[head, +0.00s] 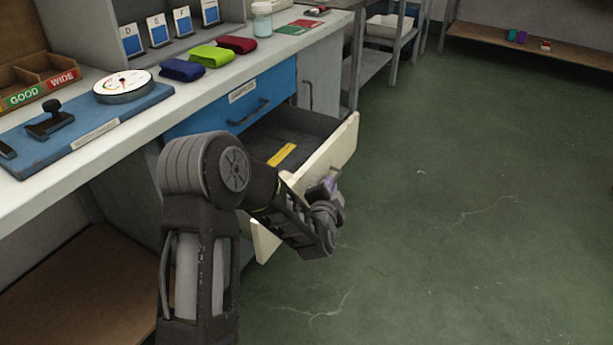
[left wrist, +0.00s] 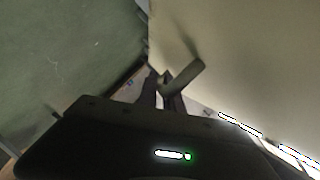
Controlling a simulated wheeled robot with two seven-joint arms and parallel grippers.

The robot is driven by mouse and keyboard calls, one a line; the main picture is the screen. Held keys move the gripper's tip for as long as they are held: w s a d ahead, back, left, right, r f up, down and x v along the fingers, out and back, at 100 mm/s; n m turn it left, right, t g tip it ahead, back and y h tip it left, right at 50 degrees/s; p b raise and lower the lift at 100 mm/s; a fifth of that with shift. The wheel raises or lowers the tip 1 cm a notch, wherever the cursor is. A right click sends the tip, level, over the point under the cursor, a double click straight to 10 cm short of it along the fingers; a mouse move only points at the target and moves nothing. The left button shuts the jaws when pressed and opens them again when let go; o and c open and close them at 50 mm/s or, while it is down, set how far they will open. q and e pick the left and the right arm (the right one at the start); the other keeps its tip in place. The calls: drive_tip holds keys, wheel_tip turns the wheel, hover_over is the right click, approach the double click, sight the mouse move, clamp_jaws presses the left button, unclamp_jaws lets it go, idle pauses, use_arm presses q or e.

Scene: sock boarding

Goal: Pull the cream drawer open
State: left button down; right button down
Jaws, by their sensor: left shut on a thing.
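The cream drawer (head: 343,146) stands well out from the bench below a blue drawer (head: 226,108). Its inside shows, with a yellow strip (head: 282,155) lying on the dark bottom. My left gripper (head: 328,192) is at the outer side of the cream front and partly hides it. In the left wrist view, the cream front (left wrist: 245,50) fills the upper right, and my left gripper's fingers (left wrist: 163,92) are closed around its handle (left wrist: 186,76). My right gripper is in neither view.
The bench top (head: 215,82) carries a blue board with a dial (head: 123,87), folded socks in blue, green (head: 211,56) and dark red, and a jar (head: 262,20). The green floor (head: 450,200) in front of the drawer is clear. A low shelf (head: 535,45) stands at the back.

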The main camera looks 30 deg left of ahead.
use_arm(q)
drive_tip(key=d, duration=0.6)
drive_tip(key=shift+d, duration=0.1)
drive_tip(key=c, duration=1.8)
unclamp_jaws()
drive_tip(key=p+v, duration=0.2)
drive_tip(key=v, duration=0.5)
drive_tip(key=shift+s+d+r+p, duration=0.1)
drive_tip(key=shift+s+p, duration=0.2)
